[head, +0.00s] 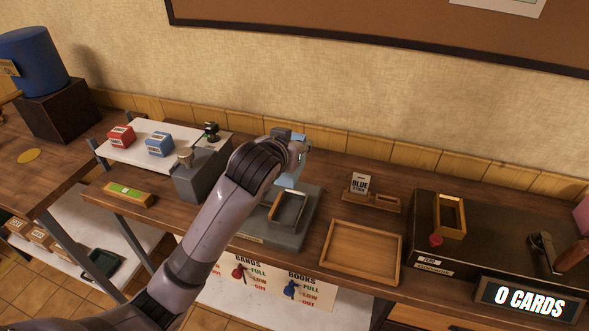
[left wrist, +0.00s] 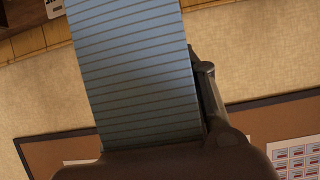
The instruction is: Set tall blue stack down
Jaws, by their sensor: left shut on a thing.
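The tall blue stack (left wrist: 135,70) fills the middle of the left wrist view, with many thin dark lines across its pale blue side. My left gripper (left wrist: 150,145) is shut on it; one dark finger shows along its right side. In the head view, my left arm reaches over the bench and hides most of the gripper; a bit of light blue (head: 291,134) shows behind the wrist. The wrist is above and behind a grey block with a dark metal-framed slot (head: 289,209). I cannot tell whether the stack touches anything below. My right gripper is out of view.
A "BLUE STOCK" card (head: 361,184) stands on a small wooden holder, behind an empty wooden tray (head: 361,251). Red (head: 121,136) and blue (head: 160,144) boxes sit on a white shelf at left. A dark box (head: 480,235) and "0 CARDS" display (head: 530,302) are at right.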

